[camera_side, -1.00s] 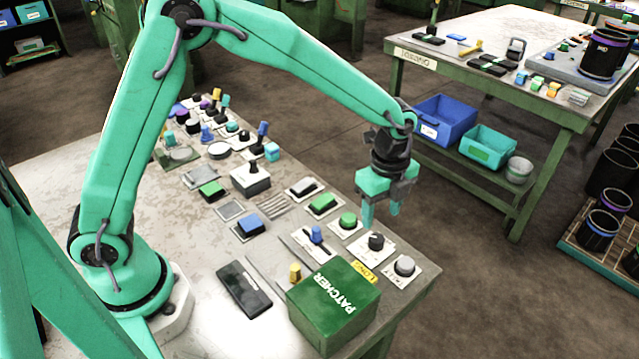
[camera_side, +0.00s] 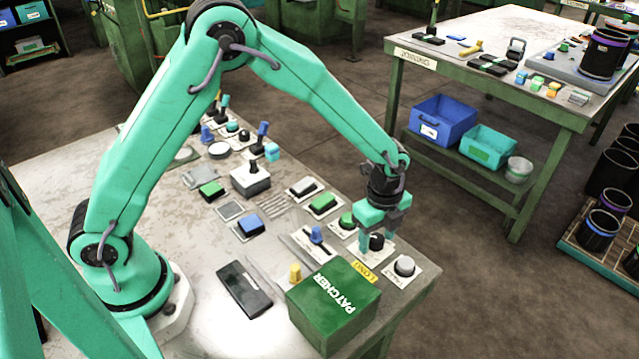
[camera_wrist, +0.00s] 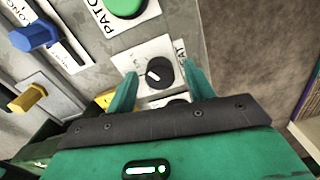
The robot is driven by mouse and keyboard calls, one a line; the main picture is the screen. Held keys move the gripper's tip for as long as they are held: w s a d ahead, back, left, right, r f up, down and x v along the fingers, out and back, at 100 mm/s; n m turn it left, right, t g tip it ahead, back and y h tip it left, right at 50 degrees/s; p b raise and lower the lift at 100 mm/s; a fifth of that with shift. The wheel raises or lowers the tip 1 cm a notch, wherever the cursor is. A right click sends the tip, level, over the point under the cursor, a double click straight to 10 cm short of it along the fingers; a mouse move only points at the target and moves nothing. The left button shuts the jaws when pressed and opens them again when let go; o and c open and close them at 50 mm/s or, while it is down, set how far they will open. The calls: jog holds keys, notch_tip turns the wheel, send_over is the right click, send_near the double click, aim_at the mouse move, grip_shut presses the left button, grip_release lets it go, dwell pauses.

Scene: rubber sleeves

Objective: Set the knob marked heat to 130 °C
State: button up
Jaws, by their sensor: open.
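The heat knob (camera_wrist: 159,73) is a round black knob with a white pointer line, on a white plate (camera_wrist: 150,50) whose partly hidden lettering ends in "AT". In the wrist view it lies between and just beyond the fingertips of my gripper (camera_wrist: 160,80). The fingers are apart, one to each side of the knob, and hold nothing. In the side view my gripper (camera_side: 378,240) points down over the knob (camera_side: 376,242), with a finger partly hiding it. The scale marks are too small to read, so I cannot tell the set temperature.
A green PATCHER box (camera_side: 333,305) stands close in front of the knob. A grey round button (camera_side: 404,265) sits to the right, a green button (camera_side: 348,220) behind. A blue slider (camera_side: 316,235) and a yellow knob (camera_side: 295,272) are to the left. The table edge is near.

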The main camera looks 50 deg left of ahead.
jog(key=c, duration=1)
